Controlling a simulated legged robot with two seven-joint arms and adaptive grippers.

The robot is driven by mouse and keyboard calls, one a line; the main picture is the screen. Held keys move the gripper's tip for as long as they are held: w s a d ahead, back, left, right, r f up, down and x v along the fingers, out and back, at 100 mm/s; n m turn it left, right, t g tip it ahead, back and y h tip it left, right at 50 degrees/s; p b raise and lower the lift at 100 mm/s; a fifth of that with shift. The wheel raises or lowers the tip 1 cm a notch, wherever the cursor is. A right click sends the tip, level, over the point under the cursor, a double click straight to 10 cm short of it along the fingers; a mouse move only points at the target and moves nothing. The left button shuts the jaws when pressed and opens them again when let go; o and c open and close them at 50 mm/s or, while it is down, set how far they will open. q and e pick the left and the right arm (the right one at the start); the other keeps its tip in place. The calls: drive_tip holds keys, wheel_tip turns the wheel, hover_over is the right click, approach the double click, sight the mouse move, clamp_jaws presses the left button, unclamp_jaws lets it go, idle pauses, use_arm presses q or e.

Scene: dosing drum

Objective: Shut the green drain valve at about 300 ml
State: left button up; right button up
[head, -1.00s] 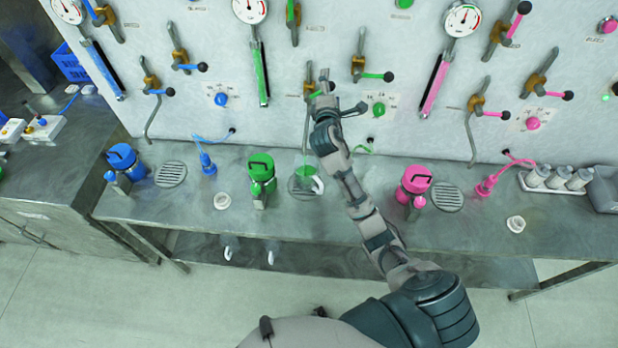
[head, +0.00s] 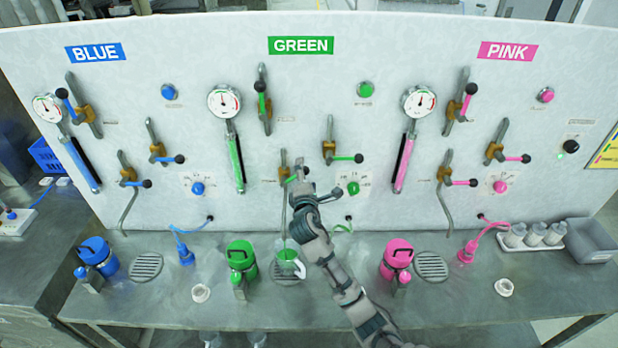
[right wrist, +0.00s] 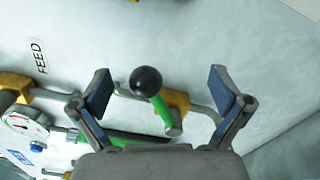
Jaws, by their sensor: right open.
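The green drain valve is the lower brass valve (head: 284,172) of the green section, with a spout pipe (head: 284,218) running down from it. My right gripper (head: 297,172) is at this valve and hides its lever in the head view. In the right wrist view the green lever (right wrist: 163,112) with its black ball (right wrist: 146,80) lies between the two fingers of my open right gripper (right wrist: 160,93), with gaps on both sides. A clear jug (head: 289,268) with green liquid stands under the spout; its level cannot be read. My left gripper is not in view.
Another green-levered valve (head: 329,151) sits just right of my right gripper. The green sight tube (head: 237,162) and gauge (head: 224,101) are to the left. A green canister (head: 241,262) stands left of the jug, a pink one (head: 396,259) to the right.

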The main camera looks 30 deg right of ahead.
drive_tip(key=shift+s+d+f, duration=0.15)
drive_tip(key=shift+d+f, duration=0.1)
drive_tip(key=shift+f, duration=0.2)
drive_tip(key=shift+s+d+f, duration=0.15)
drive_tip(key=shift+d+f, duration=0.05)
drive_tip(key=shift+f, duration=0.2)
drive_tip(key=shift+s+d+f, duration=0.15)
drive_tip(key=shift+d+f, duration=0.05)
drive_tip(key=shift+f, duration=0.45)
drive_tip(key=shift+d+f, duration=0.15)
drive_tip(key=shift+f, duration=1.45)
drive_tip(key=shift+s+f+b, duration=0.1)
drive_tip(key=shift+f+b, duration=0.35)
drive_tip(key=shift+f, duration=0.15)
drive_tip(key=shift+r+p, duration=0.75)
drive_tip(key=shift+p, duration=0.1)
drive_tip(key=shift+a+f, duration=0.1)
drive_tip(key=shift+a, duration=0.1)
